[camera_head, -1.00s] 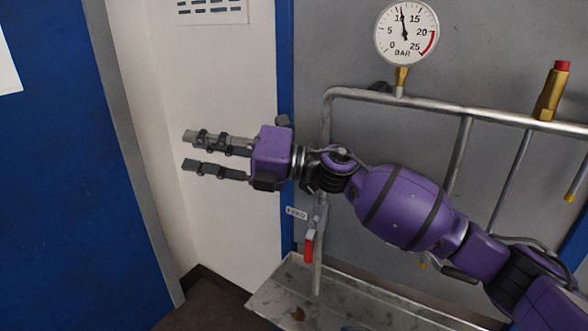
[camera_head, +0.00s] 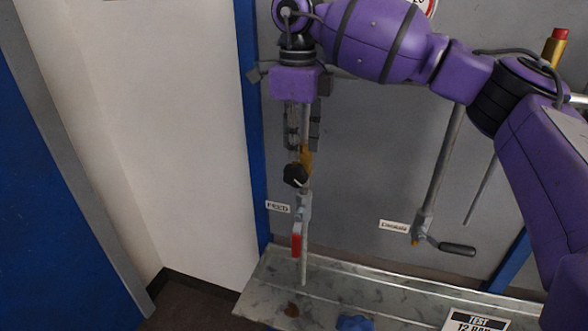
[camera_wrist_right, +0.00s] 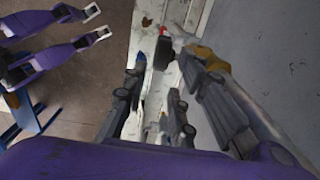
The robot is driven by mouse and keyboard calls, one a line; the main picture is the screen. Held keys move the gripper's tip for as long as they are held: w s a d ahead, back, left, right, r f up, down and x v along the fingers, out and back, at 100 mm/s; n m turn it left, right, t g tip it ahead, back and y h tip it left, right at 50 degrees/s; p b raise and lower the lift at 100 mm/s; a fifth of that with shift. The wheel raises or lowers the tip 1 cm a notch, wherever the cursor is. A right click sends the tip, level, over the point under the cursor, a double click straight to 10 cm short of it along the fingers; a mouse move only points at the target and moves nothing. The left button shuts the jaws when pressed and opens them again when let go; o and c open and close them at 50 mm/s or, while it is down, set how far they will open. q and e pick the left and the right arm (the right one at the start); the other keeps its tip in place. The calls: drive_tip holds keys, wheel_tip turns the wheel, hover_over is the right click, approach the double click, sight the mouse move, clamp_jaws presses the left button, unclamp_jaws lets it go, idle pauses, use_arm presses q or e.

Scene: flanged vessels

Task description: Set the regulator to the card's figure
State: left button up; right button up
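The regulator has a black knob (camera_head: 296,175) and a brass body (camera_head: 305,156) on the vertical pipe at the left of the panel. My right gripper (camera_head: 301,146) points down just above the knob, its fingers beside the pipe. In the right wrist view the fingers (camera_wrist_right: 168,90) are apart, with the black knob (camera_wrist_right: 163,54) beyond their tips and brass (camera_wrist_right: 212,60) at the right. Contact is not visible. The card (camera_head: 476,322) at the bottom reads "TEST 12 BAR", partly cut off. The gauge (camera_head: 431,8) is mostly hidden by my right arm.
Below the regulator is a red-handled valve (camera_head: 296,245) with a label (camera_head: 278,207). A black-handled valve (camera_head: 457,248) is on the pipe to the right. A metal tray (camera_head: 385,300) runs underneath, with a blue cloth (camera_head: 354,323). A red-capped brass fitting (camera_head: 554,46) stands upper right.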

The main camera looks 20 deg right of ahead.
sight(296, 165)
drive_tip(key=shift+w+a+f+b, duration=0.15)
drive_tip(key=shift+f+b, duration=0.3)
drive_tip(key=shift+f, duration=1.35)
drive_tip(key=shift+w+a+f+b, duration=0.15)
drive_tip(key=shift+f+b, duration=0.3)
drive_tip(key=shift+f, duration=1.3)
drive_tip(key=shift+d, duration=0.1)
clamp_jaws()
drive_tip(key=shift+s+d, duration=0.1)
